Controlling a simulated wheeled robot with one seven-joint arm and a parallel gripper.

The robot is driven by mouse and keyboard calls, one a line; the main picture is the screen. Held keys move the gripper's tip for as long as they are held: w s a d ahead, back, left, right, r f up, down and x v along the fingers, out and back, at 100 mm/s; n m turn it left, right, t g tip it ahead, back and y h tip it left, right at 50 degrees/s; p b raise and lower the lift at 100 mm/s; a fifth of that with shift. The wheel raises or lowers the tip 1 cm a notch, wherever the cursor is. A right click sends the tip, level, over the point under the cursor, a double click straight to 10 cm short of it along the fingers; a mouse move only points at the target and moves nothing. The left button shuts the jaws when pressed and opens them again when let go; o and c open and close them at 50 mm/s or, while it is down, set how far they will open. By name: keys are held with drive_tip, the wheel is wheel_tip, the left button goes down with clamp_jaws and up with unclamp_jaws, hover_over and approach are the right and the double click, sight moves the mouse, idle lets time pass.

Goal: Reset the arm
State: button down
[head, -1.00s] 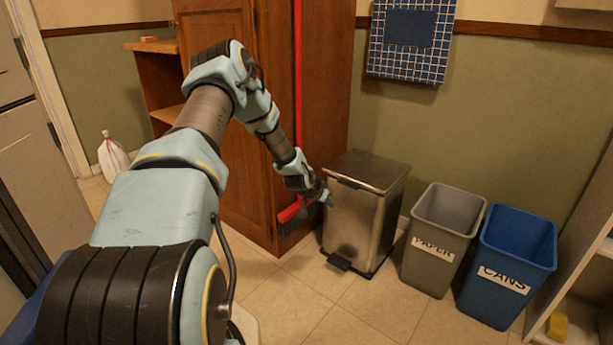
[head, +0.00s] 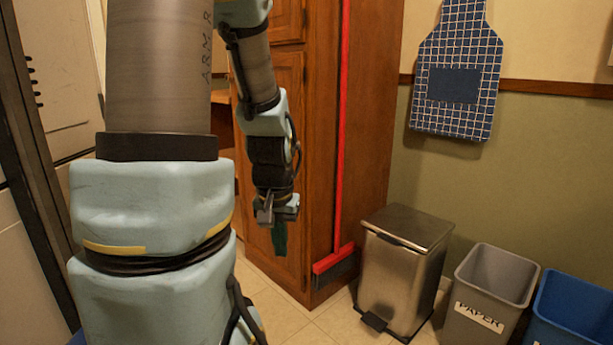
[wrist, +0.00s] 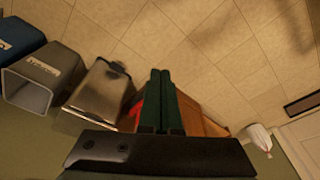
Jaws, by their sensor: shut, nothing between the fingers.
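My gripper (head: 279,240) hangs pointing down in front of the wooden cabinet in the head view, left of the red broom. Its green fingers (wrist: 161,100) are together in the wrist view, with nothing between them. My arm is raised and bent at the left of the head view and hides part of the cabinet. The gripper appears apart from the cabinet and the bins.
A wooden cabinet (head: 373,110) stands behind my gripper, with a red broom (head: 343,130) against it. A steel step bin (head: 400,275), a grey paper bin (head: 490,290) and a blue cans bin (head: 575,305) stand to the right. A white bag (wrist: 259,136) shows in the wrist view. Tiled floor (wrist: 190,40) is open.

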drive_tip(key=s+a+r+n, duration=0.1)
drive_tip(key=s+r, duration=0.1)
drive_tip(key=s, duration=0.3)
wheel_tip(320, 180, up, 22)
drive_tip(key=w+p, duration=0.1)
drive_tip(key=p, duration=2.2)
drive_tip(key=shift+a+r, duration=0.15)
drive_tip(key=shift+r, duration=0.1)
